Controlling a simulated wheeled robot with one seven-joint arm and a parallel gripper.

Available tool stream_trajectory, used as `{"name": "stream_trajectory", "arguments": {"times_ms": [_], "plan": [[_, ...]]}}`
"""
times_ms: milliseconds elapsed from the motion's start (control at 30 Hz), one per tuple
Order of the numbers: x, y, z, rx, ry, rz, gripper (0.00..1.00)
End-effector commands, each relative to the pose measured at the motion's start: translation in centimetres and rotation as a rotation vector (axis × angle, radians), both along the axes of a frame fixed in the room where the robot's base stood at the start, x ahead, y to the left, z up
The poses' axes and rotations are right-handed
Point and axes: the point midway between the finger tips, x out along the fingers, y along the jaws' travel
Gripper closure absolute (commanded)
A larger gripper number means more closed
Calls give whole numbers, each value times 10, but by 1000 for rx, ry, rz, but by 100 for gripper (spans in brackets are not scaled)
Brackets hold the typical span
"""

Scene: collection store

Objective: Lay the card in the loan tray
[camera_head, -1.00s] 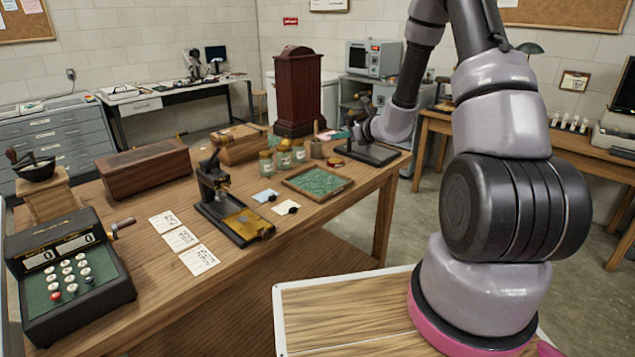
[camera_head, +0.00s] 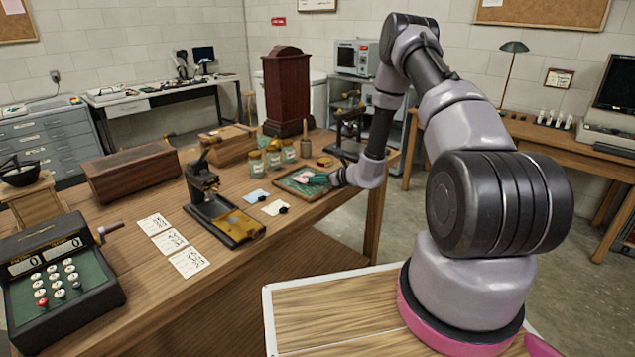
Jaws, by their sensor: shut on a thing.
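The loan tray appears to be the shallow wooden tray with a green lining (camera_head: 287,192), near the right end of the wooden table. My gripper (camera_head: 314,179) is low over the tray's right part, reaching in from the right. It is shut on a small pink piece, which looks like the card (camera_head: 302,177), over the green lining. The picture is too small to tell whether the card touches the lining. My gripper and wrist hide part of the tray's right side.
A blue tag (camera_head: 255,196) and a cream tag (camera_head: 274,208) lie left of the tray. Glass jars (camera_head: 272,158) stand behind it. A black-and-brass press (camera_head: 222,212), three white printed cards (camera_head: 170,241) and a cash register (camera_head: 60,270) are further left.

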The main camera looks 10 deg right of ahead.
Motion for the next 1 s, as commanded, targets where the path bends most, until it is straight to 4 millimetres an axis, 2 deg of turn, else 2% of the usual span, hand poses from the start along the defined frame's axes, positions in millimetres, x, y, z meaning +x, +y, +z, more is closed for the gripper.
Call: {"name": "stream_trajectory", "arguments": {"times_ms": [100,500,533,567,600,1000], "plan": [[0,0,-13,0,1,1,100],[0,0,-18,-1,0,0,100],[0,0,-17,-1,-1,0,59],[0,0,-17,-1,-1,0,48],[0,0,-17,-1,-1,0,41],[-2,-1,-11,0,0,0,41]]}}
